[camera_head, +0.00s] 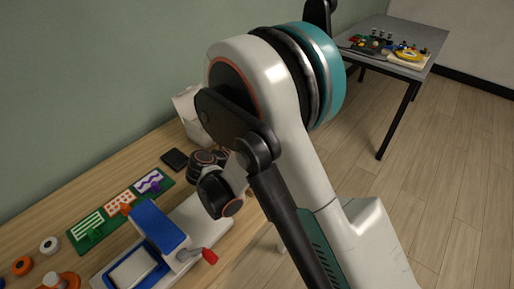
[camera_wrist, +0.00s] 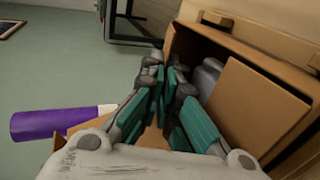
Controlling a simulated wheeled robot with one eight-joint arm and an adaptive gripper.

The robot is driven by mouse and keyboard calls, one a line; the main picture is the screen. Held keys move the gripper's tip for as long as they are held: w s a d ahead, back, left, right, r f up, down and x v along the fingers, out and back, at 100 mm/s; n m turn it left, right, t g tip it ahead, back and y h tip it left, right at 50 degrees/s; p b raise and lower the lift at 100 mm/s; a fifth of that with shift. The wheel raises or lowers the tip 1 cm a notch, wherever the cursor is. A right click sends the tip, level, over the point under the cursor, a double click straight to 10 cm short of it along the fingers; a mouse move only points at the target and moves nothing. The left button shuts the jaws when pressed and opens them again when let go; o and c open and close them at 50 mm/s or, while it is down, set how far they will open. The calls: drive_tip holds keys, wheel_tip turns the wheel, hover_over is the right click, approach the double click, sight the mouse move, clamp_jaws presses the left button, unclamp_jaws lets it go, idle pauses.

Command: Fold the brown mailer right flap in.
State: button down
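The brown mailer (camera_wrist: 258,103) is an open cardboard box at the right of the wrist view. A flat brown panel stands up at its right side, and a grey rounded item (camera_wrist: 207,76) shows inside. A small brown edge shows at the lower left, behind my gripper; I cannot tell which flap it is. My gripper (camera_wrist: 166,78) has teal-padded fingers that come together at the mailer's left part, with nothing clearly held between them. Contact with the cardboard cannot be told. In the head view my arm hides the mailer.
A purple cylinder with a pale end (camera_wrist: 55,122) lies left of the gripper. A grey table (camera_head: 415,37) stands behind.

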idle(0.5)
drive_tip(key=c, duration=1.9)
unclamp_jaws()
